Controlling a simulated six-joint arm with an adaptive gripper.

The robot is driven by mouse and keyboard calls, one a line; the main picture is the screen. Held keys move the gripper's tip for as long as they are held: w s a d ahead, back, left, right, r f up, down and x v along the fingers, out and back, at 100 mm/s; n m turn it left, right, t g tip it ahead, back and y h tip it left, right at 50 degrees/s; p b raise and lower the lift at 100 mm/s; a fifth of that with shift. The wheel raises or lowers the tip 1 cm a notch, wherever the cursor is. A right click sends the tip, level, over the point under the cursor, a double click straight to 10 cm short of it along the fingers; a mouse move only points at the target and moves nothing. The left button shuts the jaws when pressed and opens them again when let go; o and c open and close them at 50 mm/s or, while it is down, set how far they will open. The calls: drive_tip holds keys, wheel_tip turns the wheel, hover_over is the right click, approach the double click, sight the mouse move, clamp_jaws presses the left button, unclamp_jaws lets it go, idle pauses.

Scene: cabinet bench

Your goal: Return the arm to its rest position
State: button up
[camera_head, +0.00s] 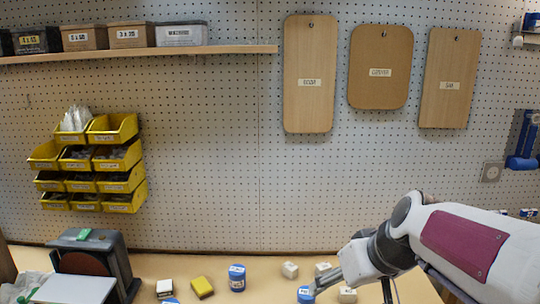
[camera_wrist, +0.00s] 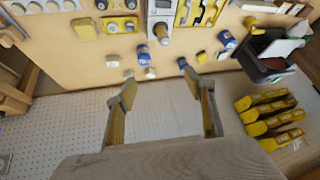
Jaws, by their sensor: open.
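My arm reaches in from the right in the head view, over the bench. My gripper (camera_head: 326,284) is low over the bench there, its tips close to a blue can (camera_head: 305,295); I cannot tell from that view whether they touch. In the wrist view my gripper (camera_wrist: 161,86) has its two fingers spread wide apart, with only the pegboard and bench visible between them. Nothing is held.
The bench (camera_head: 215,263) carries a yellow block (camera_head: 202,287), another blue can (camera_head: 237,278) and small white blocks (camera_head: 290,270). A dark machine (camera_head: 95,252) stands at left. Yellow bins (camera_head: 117,127), a shelf (camera_head: 140,54) and wooden boards (camera_head: 310,75) hang on the pegboard.

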drive_tip(key=s+d+f+m+h, duration=0.1)
drive_tip(key=s+d, duration=0.1)
drive_tip(key=s, duration=0.9)
drive_tip(key=s+d+f+m+h, duration=0.2)
drive_tip(key=s, duration=0.9)
drive_tip(key=shift+s+g, duration=0.3)
drive_tip(key=shift+o, duration=0.3)
idle(0.6)
